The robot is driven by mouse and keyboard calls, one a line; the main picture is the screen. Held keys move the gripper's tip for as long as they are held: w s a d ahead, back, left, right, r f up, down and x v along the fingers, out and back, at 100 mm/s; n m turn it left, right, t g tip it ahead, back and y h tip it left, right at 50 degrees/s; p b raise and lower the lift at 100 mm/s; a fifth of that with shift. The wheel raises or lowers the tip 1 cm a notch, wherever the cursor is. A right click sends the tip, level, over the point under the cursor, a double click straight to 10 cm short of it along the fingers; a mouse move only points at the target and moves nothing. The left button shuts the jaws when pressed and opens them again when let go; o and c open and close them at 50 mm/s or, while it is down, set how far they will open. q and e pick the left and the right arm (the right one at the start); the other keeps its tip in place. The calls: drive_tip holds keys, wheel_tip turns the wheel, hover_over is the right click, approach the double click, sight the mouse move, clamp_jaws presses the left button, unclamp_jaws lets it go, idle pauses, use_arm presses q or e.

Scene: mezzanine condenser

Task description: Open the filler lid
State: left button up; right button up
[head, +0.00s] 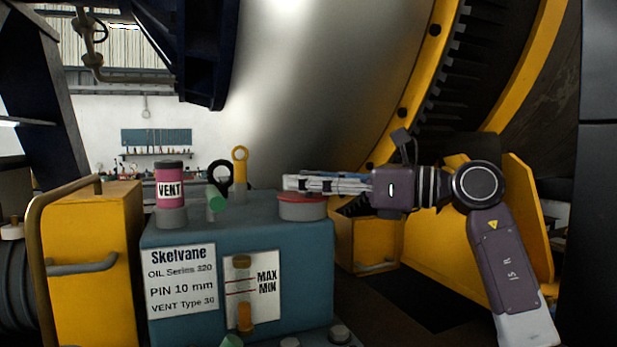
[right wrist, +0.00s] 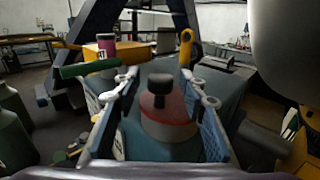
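A teal tank (head: 240,240) carries a round filler lid (head: 302,199) with a red top on a grey collar, at its right end. In the right wrist view the red lid (right wrist: 168,112) bears an upright black knob (right wrist: 160,90) and looks closed. My right gripper (head: 288,183) comes in level from the right, just above the lid. In the right wrist view it is open (right wrist: 160,78), with one finger on each side of the knob and clear gaps between. In the head view the gripper hides the knob. My left gripper is not in view.
A pink VENT cap (head: 170,187), a green cylinder (head: 216,198) and a yellow ring-topped pin (head: 240,170) stand on the tank left of the lid. A yellow box (head: 95,260) with rails stands at left. A large metal drum (head: 330,80) rises behind.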

drive_tip(key=c, duration=1)
clamp_jaws()
